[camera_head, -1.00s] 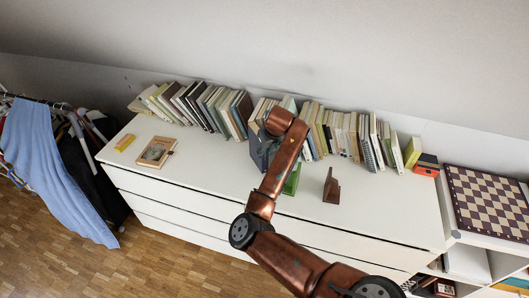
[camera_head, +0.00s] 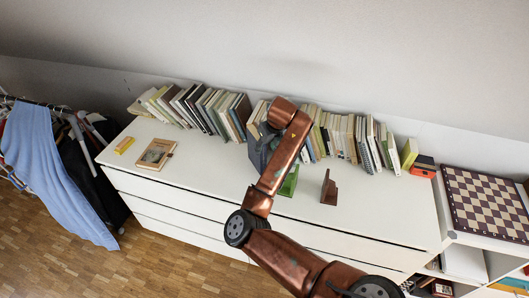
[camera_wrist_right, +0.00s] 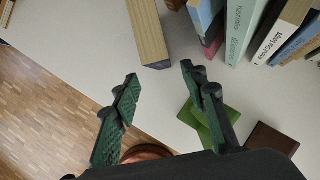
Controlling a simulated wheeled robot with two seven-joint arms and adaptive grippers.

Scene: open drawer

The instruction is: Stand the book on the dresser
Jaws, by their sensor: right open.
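A thick block with tan, lined page edges, which looks like a book (camera_wrist_right: 150,35), is on the white dresser top in the right wrist view, just beyond my fingertips. I cannot tell whether it stands or lies. My right gripper (camera_wrist_right: 160,75) is open, with nothing between its two dark green fingers. In the head view my copper arm hides most of this gripper and that spot. My left gripper is not in view.
A row of leaning books (camera_head: 205,108) lines the back of the dresser. A green bookend (camera_head: 290,181) and a brown bookend (camera_head: 329,187) stand near the arm. A checkered board (camera_head: 487,205) is at right. The dresser's left middle is clear.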

